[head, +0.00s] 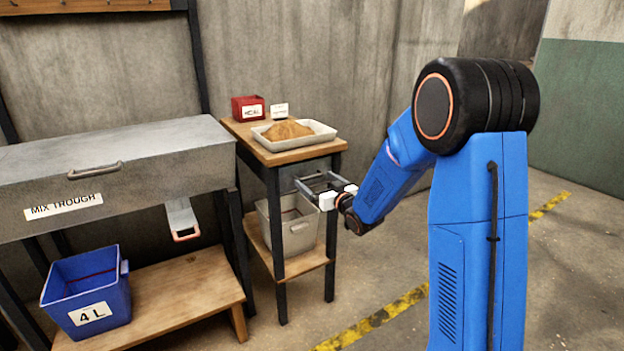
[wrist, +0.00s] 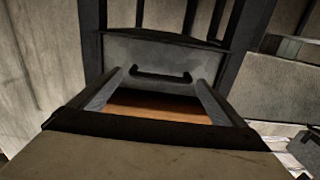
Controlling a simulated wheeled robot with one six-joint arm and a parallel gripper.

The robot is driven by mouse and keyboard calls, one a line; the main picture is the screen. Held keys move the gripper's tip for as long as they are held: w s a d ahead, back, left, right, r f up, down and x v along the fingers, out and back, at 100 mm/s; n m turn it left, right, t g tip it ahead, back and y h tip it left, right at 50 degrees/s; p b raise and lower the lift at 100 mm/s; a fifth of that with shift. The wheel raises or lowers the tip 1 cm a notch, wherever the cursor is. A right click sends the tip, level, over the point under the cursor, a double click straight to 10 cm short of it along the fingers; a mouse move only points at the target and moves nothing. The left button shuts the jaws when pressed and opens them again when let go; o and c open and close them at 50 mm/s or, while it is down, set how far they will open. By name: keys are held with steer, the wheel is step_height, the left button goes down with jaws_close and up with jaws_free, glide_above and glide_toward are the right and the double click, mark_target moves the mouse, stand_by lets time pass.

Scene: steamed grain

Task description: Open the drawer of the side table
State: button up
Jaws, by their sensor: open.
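The side table (head: 328,149) has a wooden top and dark legs and stands in the middle of the head view. In the wrist view a grey front (wrist: 120,50) with a dark bar handle (wrist: 160,75) faces me. My gripper (head: 312,182) is open in front of the table, fingers towards it. In the wrist view the handle lies between and beyond the fingertips (wrist: 161,80); contact is not clear.
A tray of grain (head: 326,132), a red box (head: 247,108) and a small white card (head: 279,110) stand on the tabletop. Left are the mix trough (head: 130,145) and a blue 4L bin (head: 88,290) on a low wooden platform (head: 205,280). Floor at right is clear.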

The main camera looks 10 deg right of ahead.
mark_target(312, 177)
steer(key=shift+x, duration=1.8)
steer(key=shift+c, duration=0.3)
